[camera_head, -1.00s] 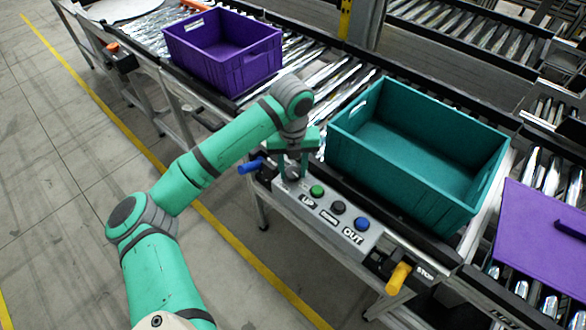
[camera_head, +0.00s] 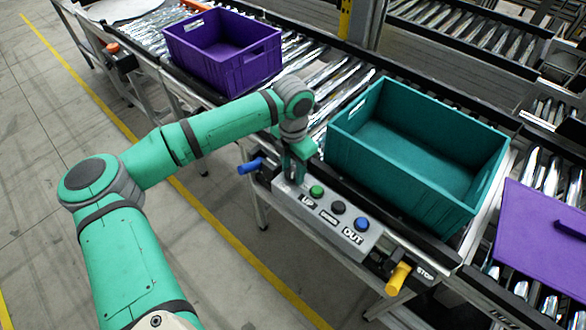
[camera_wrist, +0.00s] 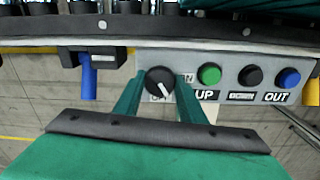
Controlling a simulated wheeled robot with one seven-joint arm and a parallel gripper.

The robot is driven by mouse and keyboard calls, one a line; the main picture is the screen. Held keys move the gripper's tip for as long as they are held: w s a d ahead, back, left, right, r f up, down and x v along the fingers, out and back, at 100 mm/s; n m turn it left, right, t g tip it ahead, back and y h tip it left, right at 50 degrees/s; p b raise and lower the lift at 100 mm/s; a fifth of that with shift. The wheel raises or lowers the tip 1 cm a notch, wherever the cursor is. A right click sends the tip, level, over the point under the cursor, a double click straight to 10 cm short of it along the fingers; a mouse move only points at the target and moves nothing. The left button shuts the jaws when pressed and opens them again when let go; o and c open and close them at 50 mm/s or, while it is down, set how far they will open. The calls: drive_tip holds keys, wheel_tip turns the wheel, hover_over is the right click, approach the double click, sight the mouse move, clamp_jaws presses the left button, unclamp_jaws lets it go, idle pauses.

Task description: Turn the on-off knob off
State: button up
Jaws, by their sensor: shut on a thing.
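The on-off knob (camera_wrist: 160,80) is a black round dial with a white pointer line, at the left end of the grey control panel (camera_wrist: 222,62). In the wrist view its pointer slants down to the right, and the label around it is partly covered. My gripper (camera_wrist: 159,88) has one green finger on each side of the knob and is shut on it. In the head view my gripper (camera_head: 294,173) points down at the panel's left end and hides most of the knob.
Green, black and blue buttons (camera_head: 362,224) sit right of the knob. A blue handle (camera_head: 249,167) is to its left, a yellow one (camera_head: 398,278) farther right. A teal crate (camera_head: 420,190) stands close behind the panel; a purple crate (camera_head: 222,50) is farther back.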

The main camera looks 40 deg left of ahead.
sight(293, 172)
drive_tip(key=m, duration=0.6)
drive_tip(key=shift+s+a, duration=0.1)
drive_tip(key=shift+a, duration=0.05)
drive_tip(key=shift+m, duration=0.3)
drive_tip(key=o, duration=1)
drive_tip(key=shift+o, duration=0.2)
wheel_tip(293, 172, up, 11)
drive_tip(key=shift+f, duration=0.15)
idle(0.4)
